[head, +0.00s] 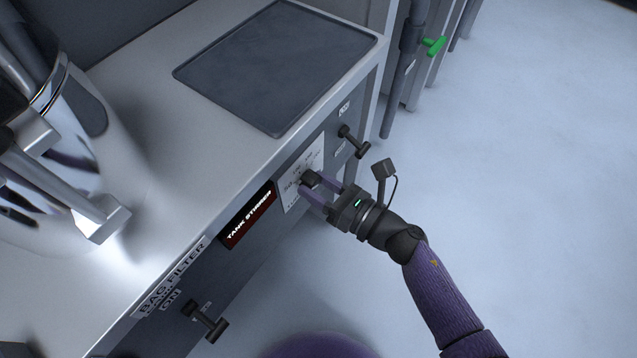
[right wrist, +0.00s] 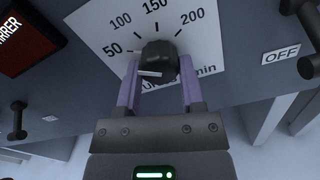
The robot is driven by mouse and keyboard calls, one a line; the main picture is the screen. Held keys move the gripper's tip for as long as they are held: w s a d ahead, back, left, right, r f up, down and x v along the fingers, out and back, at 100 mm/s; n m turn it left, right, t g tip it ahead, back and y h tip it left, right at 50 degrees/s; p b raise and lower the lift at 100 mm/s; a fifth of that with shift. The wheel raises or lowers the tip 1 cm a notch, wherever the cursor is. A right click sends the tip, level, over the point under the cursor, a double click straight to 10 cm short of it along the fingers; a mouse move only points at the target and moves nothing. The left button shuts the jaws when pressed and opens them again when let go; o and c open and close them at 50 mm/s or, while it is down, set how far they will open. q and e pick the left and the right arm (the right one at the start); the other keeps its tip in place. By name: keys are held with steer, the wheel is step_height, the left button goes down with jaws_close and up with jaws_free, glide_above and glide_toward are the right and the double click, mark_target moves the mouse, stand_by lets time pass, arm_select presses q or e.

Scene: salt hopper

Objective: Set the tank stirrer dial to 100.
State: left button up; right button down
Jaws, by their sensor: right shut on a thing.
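The tank stirrer dial is a black round knob (head: 312,177) on a white scale plate (head: 290,188) on the cabinet's front. In the right wrist view the knob (right wrist: 158,56) sits below the printed numbers 50, 100, 150 and 200 on the plate (right wrist: 205,45). A short white mark shows on the knob's near face; I cannot tell for sure which number it points to. My right gripper (head: 313,187) is shut on the knob, one purple finger on each side. My left gripper is not in view.
A lit TANK STIRRER sign (head: 249,216) is left of the plate. Black handles stick out on both sides, one (head: 354,141) near an OFF label (right wrist: 282,54) and one (head: 205,320) under the BAG FILTER label (head: 171,275). A dark mat (head: 275,65) lies on the counter.

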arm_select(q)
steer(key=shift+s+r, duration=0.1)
arm_select(e)
steer(key=shift+m, duration=0.8)
steer(key=shift+m+p, duration=0.35)
steer(key=shift+m, duration=1.15)
steer(key=shift+m+p, duration=0.4)
steer(key=shift+m, duration=0.7)
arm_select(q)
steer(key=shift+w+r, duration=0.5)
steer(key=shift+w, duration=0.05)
arm_select(e)
steer(key=shift+s, duration=0.1)
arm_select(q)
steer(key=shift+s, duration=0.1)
arm_select(e)
steer(key=shift+m, duration=0.4)
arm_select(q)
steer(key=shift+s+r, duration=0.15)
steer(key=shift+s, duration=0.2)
